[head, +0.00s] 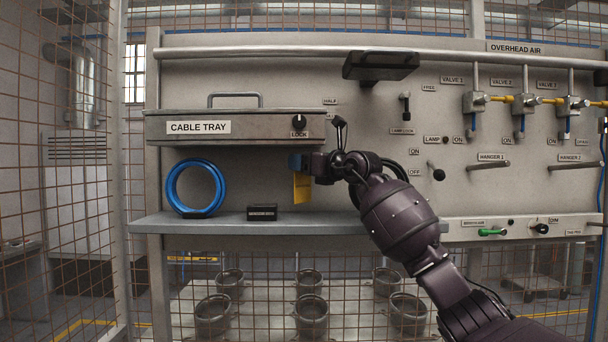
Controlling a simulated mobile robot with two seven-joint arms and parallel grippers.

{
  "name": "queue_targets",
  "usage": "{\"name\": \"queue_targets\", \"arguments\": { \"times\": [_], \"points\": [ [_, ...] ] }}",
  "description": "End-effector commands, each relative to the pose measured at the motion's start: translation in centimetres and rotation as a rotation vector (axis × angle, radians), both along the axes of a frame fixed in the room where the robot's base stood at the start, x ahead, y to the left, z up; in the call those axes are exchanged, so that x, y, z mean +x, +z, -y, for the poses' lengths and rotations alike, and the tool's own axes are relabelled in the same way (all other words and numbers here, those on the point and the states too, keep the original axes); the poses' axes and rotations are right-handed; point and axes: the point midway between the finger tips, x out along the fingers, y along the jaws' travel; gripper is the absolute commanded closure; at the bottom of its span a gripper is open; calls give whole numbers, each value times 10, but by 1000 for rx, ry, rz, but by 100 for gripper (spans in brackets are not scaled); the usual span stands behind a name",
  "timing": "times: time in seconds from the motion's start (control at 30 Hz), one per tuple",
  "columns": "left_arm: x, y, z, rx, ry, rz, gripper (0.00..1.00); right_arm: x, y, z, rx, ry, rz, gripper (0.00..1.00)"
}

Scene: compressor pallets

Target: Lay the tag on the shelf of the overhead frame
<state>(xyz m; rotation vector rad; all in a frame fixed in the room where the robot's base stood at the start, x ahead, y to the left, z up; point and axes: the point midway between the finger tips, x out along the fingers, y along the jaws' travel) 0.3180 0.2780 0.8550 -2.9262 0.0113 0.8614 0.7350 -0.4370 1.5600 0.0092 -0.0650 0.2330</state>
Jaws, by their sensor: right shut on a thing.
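A yellow tag (301,186) hangs upright from my right gripper (300,164), which is shut on it. The gripper holds the tag above the shelf (330,224) of the overhead frame. The tag's lower edge looks a little above the shelf surface. The shelf is a grey ledge under the cable tray. On it stand a blue hose coil (174,190) at the left and a small black box (262,212) left of the tag. My left gripper does not show.
The cable tray box (222,127) with a lock knob (299,121) is above the shelf. A black lamp (381,65) hangs from the top rail. Valves (522,101) and hanger pegs (488,166) are on the right of the panel. The shelf between box and arm is clear.

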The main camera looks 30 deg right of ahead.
Motion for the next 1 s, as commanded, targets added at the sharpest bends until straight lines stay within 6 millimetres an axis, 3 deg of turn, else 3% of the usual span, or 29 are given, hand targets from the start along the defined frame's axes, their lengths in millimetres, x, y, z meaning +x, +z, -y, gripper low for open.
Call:
{"name": "queue_targets", "arguments": {
  "times": [0.07, 0.33, 0.77, 0.8, 0.93, 1.0],
  "points": [
    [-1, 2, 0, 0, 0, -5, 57, 8, 1, -3, 1, 1, -1, 59],
    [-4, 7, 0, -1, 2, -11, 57, 6, -33, -2, 0, 1, -2, 59],
    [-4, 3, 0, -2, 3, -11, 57, 5, -39, -2, 0, 0, 0, 59],
    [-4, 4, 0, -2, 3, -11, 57, 5, -38, -2, 0, 0, -1, 32],
    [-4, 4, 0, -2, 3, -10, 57, 5, -38, -2, 0, 0, -1, 12],
    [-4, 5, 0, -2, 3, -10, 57, 5, -38, -2, 0, 0, -1, 11]
  ]
}}
